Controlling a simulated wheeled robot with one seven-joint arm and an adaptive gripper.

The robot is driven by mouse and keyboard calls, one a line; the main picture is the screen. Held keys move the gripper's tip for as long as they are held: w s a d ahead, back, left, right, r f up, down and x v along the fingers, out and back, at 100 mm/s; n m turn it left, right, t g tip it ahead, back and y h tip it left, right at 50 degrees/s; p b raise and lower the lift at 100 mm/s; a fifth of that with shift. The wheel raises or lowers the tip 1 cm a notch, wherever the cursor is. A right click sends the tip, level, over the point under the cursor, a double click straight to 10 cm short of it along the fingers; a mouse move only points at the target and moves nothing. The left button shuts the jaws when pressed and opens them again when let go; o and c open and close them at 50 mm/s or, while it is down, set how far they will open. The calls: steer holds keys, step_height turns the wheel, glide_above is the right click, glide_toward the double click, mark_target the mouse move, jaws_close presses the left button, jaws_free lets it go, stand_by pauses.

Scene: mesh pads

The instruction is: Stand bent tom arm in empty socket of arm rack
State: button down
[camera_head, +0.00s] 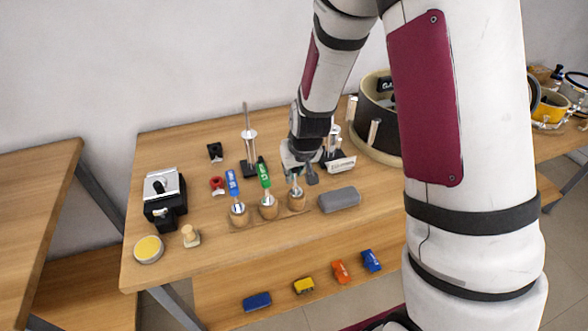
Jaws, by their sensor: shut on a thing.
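The arm rack (253,221) is a low wooden strip with three round wooden sockets in a row, near the front of the table. The left socket (239,215) holds an arm with a blue tag (232,183). The middle socket (268,208) holds an arm with a green tag (264,175). My gripper (299,174) is directly over the right socket (296,202), shut on a small metal piece (296,188), which looks like the bent tom arm. Its lower end is at the mouth of that socket; I cannot tell how deep it is. My gripper hides its upper part.
A grey case (339,199) lies close right of the rack. A black-and-white device (165,196) and yellow-topped tin (149,249) are at left.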

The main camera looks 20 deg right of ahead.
steer(key=c, duration=1.4)
jaws_free()
steer(key=v, duration=1.2)
steer(key=s+r, duration=0.7)
steer(key=s, duration=0.4)
steer(key=s+r, duration=0.8)
steer(key=s, duration=0.3)
